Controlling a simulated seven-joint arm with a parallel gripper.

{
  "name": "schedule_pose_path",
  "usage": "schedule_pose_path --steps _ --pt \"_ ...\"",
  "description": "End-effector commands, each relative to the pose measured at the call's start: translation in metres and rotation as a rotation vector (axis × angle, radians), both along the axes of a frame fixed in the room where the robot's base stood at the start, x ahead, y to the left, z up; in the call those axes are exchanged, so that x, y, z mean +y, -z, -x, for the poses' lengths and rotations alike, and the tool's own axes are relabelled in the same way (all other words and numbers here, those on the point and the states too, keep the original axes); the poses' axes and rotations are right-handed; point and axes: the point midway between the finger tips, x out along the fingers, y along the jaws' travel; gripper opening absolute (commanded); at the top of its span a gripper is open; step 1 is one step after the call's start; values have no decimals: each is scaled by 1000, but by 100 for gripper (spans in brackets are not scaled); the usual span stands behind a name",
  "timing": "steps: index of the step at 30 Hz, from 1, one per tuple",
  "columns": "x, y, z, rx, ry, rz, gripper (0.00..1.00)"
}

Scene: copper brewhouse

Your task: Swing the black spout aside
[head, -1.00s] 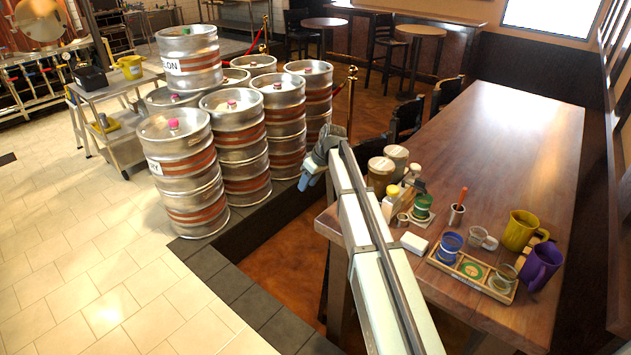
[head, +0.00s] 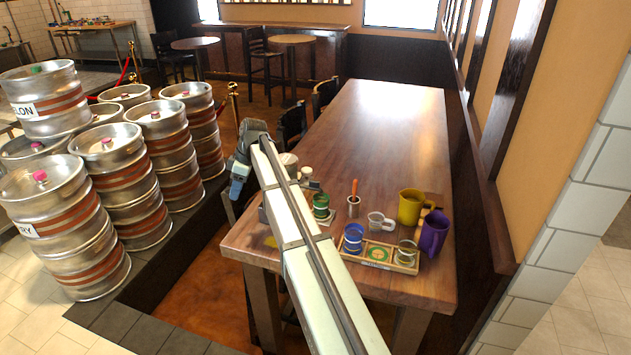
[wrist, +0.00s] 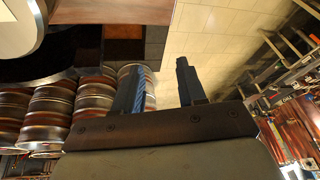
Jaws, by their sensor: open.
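I cannot make out a black spout in either view. My gripper (head: 238,186) is out beyond the near left corner of the wooden table (head: 395,135), with its blue fingertips pointing down. In the wrist view my gripper (wrist: 160,82) has its two fingers apart with nothing between them. My arm hides part of the table's left end and some of what stands there.
Stacked kegs (head: 125,180) stand left. A tiled pillar (head: 560,230) stands right. The table's far half is clear.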

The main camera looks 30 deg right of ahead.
Motion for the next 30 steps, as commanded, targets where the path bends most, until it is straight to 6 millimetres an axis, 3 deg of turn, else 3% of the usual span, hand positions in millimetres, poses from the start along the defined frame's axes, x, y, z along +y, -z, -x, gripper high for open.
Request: schedule_pose_path --steps 12,18,24,30 --pt "-185 -62 22 -67 227 15 40" --pt "-260 -80 44 -89 326 24 40" --pt "-297 -85 58 -95 375 27 40" --pt "-300 -77 58 -94 383 28 40"
